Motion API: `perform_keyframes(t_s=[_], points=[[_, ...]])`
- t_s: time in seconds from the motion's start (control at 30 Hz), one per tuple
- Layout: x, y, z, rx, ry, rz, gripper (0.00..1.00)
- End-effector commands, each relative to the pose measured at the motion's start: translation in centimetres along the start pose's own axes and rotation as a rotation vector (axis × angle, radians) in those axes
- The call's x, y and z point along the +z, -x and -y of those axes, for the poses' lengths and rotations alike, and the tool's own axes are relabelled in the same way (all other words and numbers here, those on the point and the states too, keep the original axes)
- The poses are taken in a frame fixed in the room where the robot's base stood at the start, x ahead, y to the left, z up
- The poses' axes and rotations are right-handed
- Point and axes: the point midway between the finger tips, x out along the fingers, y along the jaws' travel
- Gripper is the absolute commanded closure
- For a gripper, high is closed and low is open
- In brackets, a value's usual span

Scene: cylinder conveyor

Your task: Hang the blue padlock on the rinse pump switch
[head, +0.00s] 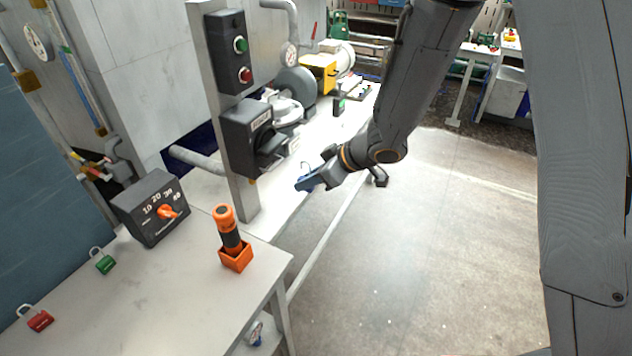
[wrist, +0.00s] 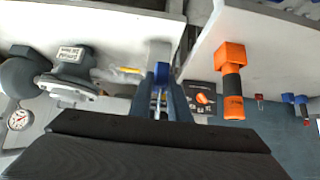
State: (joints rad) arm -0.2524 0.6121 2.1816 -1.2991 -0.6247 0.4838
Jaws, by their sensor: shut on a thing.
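My gripper (head: 318,180) is shut on the blue padlock (head: 306,184), held in the air to the right of the switch post. The padlock's thin shackle sticks up above it. In the wrist view the blue padlock (wrist: 161,72) shows between the finger ends, partly hidden by them. The likely rinse pump switch (head: 247,138) is a dark grey box with a black rotary handle and a white label too small to read. It is mounted on the grey post, left of my gripper. The padlock is apart from the switch in the head view.
A start/stop button box (head: 229,52) sits above the switch. The table holds an orange-and-black torch (head: 229,232) in an orange holder, a dial box (head: 150,208), a green padlock (head: 104,262) and a red padlock (head: 39,319). Pump machinery (head: 290,105) stands behind. The floor right is open.

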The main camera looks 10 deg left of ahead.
Motion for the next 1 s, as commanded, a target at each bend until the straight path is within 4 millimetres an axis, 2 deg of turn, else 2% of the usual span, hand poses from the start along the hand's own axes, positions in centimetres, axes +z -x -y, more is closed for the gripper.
perform_keyframes(t_s=[0.5,1.0], points=[[-2.9,-2.9,0.0,-0.001,0.001,0.000,1.00],[-3.4,-3.3,0.0,0.000,0.000,0.000,1.00]])
